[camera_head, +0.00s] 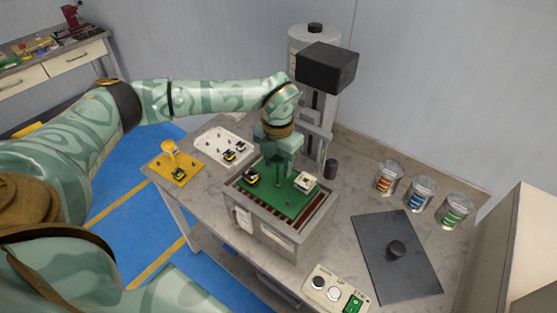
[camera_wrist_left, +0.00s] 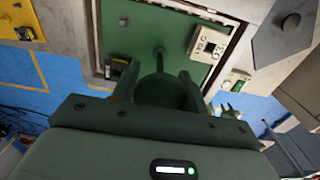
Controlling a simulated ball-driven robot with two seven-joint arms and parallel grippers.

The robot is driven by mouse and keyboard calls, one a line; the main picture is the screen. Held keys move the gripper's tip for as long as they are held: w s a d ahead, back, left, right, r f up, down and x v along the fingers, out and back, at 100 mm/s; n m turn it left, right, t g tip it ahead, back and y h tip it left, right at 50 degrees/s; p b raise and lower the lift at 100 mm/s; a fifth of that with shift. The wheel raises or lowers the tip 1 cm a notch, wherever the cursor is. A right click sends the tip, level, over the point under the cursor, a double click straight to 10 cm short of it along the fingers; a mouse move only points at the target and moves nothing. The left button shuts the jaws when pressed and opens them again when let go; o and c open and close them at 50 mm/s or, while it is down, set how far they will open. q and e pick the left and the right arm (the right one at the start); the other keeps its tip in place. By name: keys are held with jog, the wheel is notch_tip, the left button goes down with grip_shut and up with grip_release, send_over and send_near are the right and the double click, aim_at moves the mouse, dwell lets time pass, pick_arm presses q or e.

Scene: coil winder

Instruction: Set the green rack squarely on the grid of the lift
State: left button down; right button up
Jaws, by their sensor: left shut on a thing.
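The green rack (camera_head: 276,198) is a flat plate carrying a black-and-yellow part (camera_head: 250,176) and a white-topped part (camera_head: 306,181). It lies over the lift's slatted grid (camera_head: 313,213), whose dark and reddish bars show along the right front side. I cannot tell whether the rack touches the grid. My left gripper (camera_head: 280,172) is shut on the rack's upright handle in the middle. In the left wrist view, the fingers (camera_wrist_left: 160,92) close around the handle and the green plate (camera_wrist_left: 150,25) fills the top middle. My right gripper is not in view.
A grey column with a black head (camera_head: 327,68) stands behind the lift. Left are a white tray (camera_head: 213,140) and a yellow plate (camera_head: 160,168). Several jars (camera_head: 421,192) stand at right, near a dark mat (camera_head: 385,260). A button box (camera_head: 335,290) is in front.

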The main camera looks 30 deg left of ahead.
pick_arm(q)
jog(key=shift+s+r, duration=0.1)
jog(key=shift+r, duration=0.05)
jog(key=shift+p, duration=0.55)
dwell(0.8)
jog(key=shift+f+b, duration=0.35)
jog(key=shift+f, duration=0.55)
jog(key=c, duration=0.7)
grip_release()
notch_tip(320, 180, up, 16)
jog(key=shift+r+p, duration=0.15)
jog(key=shift+p, duration=0.65)
